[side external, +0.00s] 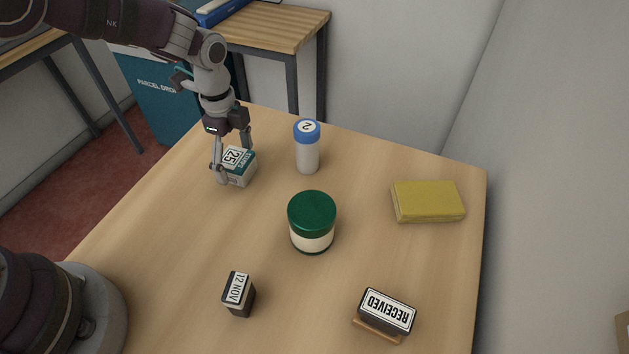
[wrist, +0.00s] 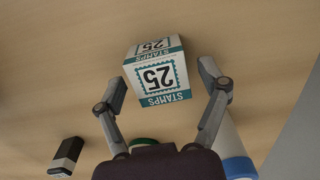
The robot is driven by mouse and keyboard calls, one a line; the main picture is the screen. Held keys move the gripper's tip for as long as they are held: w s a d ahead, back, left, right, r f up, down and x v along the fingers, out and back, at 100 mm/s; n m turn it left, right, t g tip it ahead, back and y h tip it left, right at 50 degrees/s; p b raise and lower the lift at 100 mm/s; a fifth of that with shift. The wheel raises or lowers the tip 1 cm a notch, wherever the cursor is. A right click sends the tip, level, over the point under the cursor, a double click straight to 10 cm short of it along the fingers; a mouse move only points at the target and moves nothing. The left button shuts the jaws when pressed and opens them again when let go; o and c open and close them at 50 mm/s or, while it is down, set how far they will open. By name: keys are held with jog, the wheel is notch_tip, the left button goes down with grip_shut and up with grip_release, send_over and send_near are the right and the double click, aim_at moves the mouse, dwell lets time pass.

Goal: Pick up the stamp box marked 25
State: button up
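The stamp box marked 25 (side external: 239,166) is a small white and teal box on the table, near its back left side. In the wrist view the stamp box (wrist: 158,72) shows "STAMPS" and "25" on two faces. My gripper (side external: 234,165) is open and low over the box, with one finger at each side of it in the side view. In the wrist view the fingertips (wrist: 166,78) are spread wider than the box, with a visible gap on both sides. I cannot tell how deep the fingers reach beside it.
A blue-lidded bottle (side external: 307,150) stands close right of the box. A green-lidded jar (side external: 312,222) is mid-table. A yellow pad (side external: 428,201) lies at right. A "12 NOV" stamp (side external: 238,292) and a "RECEIVED" stamp (side external: 386,312) are at the front. Bare table lies between them.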

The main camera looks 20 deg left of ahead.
jog(key=c, duration=1)
jog(key=shift+o, duration=0.2)
jog(key=shift+r, duration=0.1)
